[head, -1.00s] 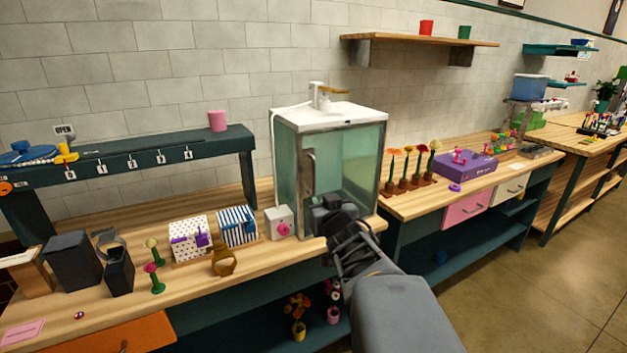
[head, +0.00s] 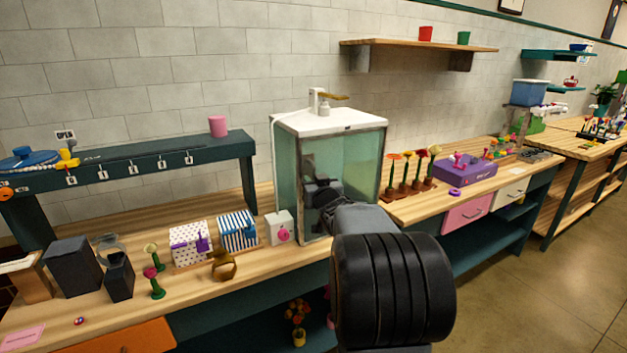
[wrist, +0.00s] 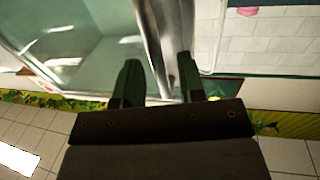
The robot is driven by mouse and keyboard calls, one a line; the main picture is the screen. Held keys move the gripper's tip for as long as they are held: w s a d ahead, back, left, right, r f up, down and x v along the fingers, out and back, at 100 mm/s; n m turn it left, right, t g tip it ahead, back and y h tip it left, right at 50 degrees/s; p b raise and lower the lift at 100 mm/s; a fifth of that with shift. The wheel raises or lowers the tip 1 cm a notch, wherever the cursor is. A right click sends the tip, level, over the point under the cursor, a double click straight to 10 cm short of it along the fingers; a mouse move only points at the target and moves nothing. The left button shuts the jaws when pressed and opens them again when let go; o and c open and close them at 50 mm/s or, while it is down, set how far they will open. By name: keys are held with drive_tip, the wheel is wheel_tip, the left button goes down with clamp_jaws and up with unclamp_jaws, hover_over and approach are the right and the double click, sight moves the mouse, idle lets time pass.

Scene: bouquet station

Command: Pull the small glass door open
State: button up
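The glass cabinet (head: 330,122) with a white top stands on the wooden counter. Its small glass door (head: 352,168) faces me and looks shut. My gripper (head: 320,190) is in front of the left part of the door and hides most of the handle in the head view. In the wrist view, the shiny metal handle (wrist: 168,40) runs down between the two dark fingers of my gripper (wrist: 158,68). The fingers are apart, with a visible gap beside the handle, so the gripper is open. Whether a finger touches the handle is unclear.
A white box with a pink knob (head: 280,228) stands just left of the cabinet. Striped (head: 238,231) and dotted (head: 190,244) boxes are farther left. Flowers in a wooden rack (head: 408,188) stand to the right.

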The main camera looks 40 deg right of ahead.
drive_tip(key=shift+w+d, duration=0.2)
drive_tip(key=shift+w, duration=0.35)
clamp_jaws()
